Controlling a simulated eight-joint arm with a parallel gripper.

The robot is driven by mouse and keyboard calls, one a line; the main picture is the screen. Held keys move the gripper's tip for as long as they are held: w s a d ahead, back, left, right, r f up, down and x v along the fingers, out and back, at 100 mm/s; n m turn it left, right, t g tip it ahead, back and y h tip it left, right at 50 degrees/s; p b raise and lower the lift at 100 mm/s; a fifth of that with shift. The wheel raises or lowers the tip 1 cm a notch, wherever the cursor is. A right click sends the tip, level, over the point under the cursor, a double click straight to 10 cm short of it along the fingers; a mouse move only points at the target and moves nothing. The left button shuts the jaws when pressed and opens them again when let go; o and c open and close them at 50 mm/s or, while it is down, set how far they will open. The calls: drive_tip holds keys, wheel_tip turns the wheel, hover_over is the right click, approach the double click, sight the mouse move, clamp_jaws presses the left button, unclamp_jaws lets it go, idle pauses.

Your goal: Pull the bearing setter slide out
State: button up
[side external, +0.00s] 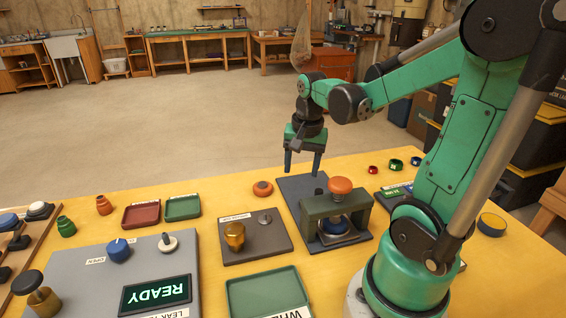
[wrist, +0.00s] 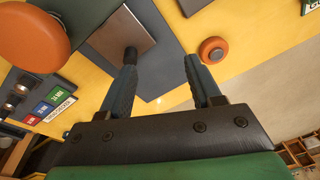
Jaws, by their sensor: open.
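The bearing setter stands on a dark grey base plate (side external: 298,187). It has a grey-green frame (side external: 318,206) with an orange knob (side external: 340,186) on top and a blue round part (side external: 334,224) beneath. Its orange knob fills the upper left of the wrist view (wrist: 30,35). A brownish square plate, seemingly the slide (wrist: 112,38), lies on the base in the wrist view. A small black knob (wrist: 131,58) stands at its edge. My gripper (side external: 302,170) is open and empty above the far end of the base. In the wrist view (wrist: 160,66), its left finger overlaps the black knob; contact is unclear.
An orange ring (side external: 263,188) lies left of the base. A plate with a brass knob (side external: 234,236) stands closer to the left, and a green tray (side external: 268,292) lies in front. Small coloured rings (side external: 396,165) and a labelled panel lie to the right. The table's far edge is close behind my gripper.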

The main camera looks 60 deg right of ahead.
sight(319, 190)
drive_tip(key=s+d+m, duration=0.1)
drive_tip(key=d+f+m+g, duration=0.1)
drive_tip(key=s+d+f+m, duration=0.1)
drive_tip(key=d+m, duration=0.1)
drive_tip(key=shift+s+y, duration=0.35)
drive_tip(key=shift+y, duration=0.05)
drive_tip(key=shift+f, duration=2.7)
clamp_jaws()
